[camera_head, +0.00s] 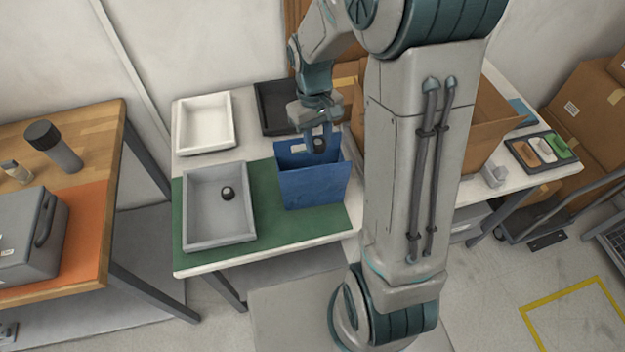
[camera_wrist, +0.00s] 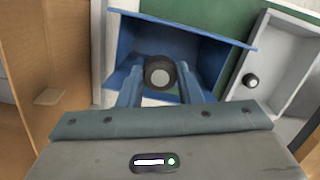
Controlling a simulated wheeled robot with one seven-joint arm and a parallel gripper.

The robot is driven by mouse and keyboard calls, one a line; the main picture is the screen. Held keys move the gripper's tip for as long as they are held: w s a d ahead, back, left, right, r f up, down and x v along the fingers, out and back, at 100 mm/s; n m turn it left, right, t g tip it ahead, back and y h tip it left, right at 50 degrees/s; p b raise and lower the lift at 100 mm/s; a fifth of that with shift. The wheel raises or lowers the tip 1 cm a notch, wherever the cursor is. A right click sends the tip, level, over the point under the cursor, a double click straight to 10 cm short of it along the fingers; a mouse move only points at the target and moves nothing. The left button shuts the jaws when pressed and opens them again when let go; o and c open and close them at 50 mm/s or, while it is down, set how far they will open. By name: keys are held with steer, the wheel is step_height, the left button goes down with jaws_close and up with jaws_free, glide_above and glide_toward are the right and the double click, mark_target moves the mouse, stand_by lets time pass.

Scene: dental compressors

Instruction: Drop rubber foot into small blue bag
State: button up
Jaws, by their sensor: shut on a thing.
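The small blue bag (camera_head: 314,187) stands open on the green mat in the head view. It also shows below the fingers in the wrist view (camera_wrist: 205,50). My gripper (camera_head: 318,143) is at the bag's mouth, pointing down. It is shut on a black rubber foot (camera_wrist: 160,73) with a pale round centre, seen between the fingertips in the wrist view. The held foot also shows as a dark spot in the head view (camera_head: 319,144). A second dark rubber foot (camera_head: 227,193) lies in the grey tray (camera_head: 187,215) left of the bag.
A white tray (camera_head: 176,127) and a black tray (camera_head: 268,116) stand behind. A large cardboard box (camera_head: 487,128) is right of the bag, partly hidden by my arm. The green mat (camera_head: 262,220) is bare between the grey tray and the bag.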

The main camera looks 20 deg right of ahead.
steer(key=o, duration=1)
steer(key=shift+o, duration=0.2)
step_height(320, 180, up, 14)
steer(key=w+b, duration=0.1)
steer(key=w, duration=0.1)
steer(key=shift+a+f, duration=0.15)
steer(key=shift+a, duration=0.15)
steer(key=s+f+m+t, duration=0.2)
steer(key=s+t, duration=0.3)
steer(key=s, duration=1.1)
steer(key=shift+s+d+m, duration=0.25)
steer(key=shift+d+m, duration=0.05)
steer(key=shift+m, duration=0.2)
